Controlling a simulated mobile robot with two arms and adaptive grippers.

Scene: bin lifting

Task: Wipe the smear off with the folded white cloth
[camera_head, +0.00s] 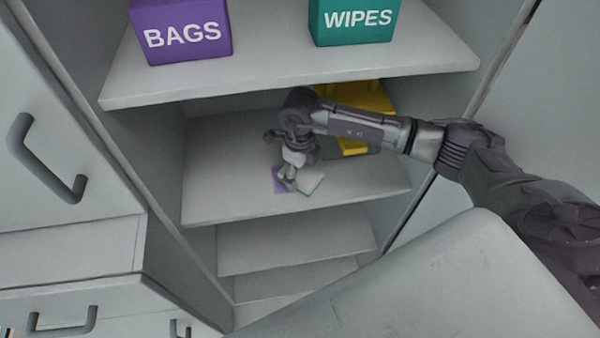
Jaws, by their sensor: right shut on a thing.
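My right gripper (289,184) reaches down to the middle shelf (230,200) and is shut on the folded white cloth (312,181). The cloth shows mostly to the right of the fingers and has a thin green edge. It appears to lie flat at the shelf surface; whether it presses on it I cannot tell. A purple patch (279,182), seemingly the smear, shows just left of the fingers, beside the cloth. The fingers and cloth may hide part of it. My left gripper is not in view.
A purple BAGS box (183,33) and a teal WIPES box (354,22) stand on the upper shelf (270,66). A yellow object (372,97) stands behind my right arm, partly hidden. The middle shelf's left part is clear. Lower shelves (295,240) look empty.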

